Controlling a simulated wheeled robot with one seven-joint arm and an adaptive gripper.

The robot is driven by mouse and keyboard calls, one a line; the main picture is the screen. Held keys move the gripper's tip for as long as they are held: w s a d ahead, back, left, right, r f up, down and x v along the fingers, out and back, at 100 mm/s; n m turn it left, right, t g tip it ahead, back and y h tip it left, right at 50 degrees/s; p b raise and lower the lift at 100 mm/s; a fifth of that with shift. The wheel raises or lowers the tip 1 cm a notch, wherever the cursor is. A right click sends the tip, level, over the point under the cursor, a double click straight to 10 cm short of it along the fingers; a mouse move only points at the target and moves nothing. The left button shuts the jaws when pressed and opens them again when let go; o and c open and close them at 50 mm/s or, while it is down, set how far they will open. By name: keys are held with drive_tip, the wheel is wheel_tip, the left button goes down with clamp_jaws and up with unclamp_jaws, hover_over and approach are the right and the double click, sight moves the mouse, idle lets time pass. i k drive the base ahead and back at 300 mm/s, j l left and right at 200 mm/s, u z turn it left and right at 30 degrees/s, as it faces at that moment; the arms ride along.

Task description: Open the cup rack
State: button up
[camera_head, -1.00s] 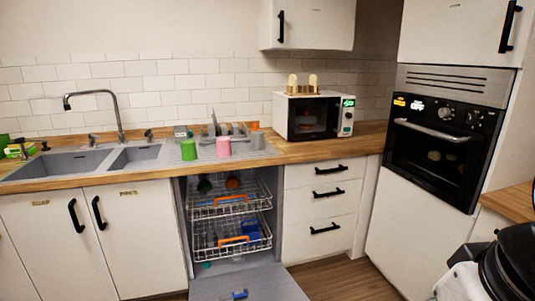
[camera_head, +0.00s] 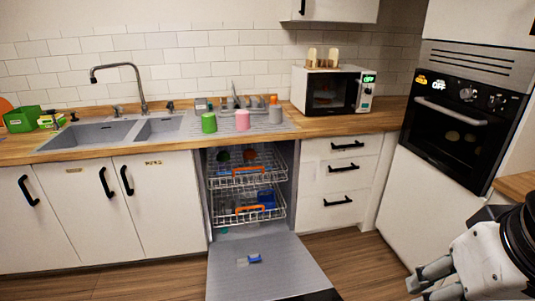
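A dishwasher under the counter has its door (camera_head: 270,272) folded down. Inside are two wire racks with orange handles: an upper rack (camera_head: 236,183) and a lower rack (camera_head: 228,218). The upper one holds a dark green and a reddish round item. The lower one holds a blue item. Both racks sit within the dishwasher opening; no label tells which is the cup rack. My gripper (camera_head: 420,290) is at the bottom right, right of the door and well apart from the racks. Its fingers look spread and empty, partly cut off by the frame edge.
A small blue item (camera_head: 254,258) lies on the open door. Drawers (camera_head: 339,180) stand right of the dishwasher, cabinet doors (camera_head: 152,205) left. Green (camera_head: 209,123) and pink (camera_head: 242,121) cups stand on the counter. Wooden floor (camera_head: 365,270) is free between door and gripper.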

sight(262, 167)
drive_tip(key=i+j, duration=0.9)
drive_tip(key=j, duration=0.2)
drive_tip(key=i+j, duration=0.9)
drive_tip(key=j, duration=0.2)
drive_tip(key=z, duration=0.05)
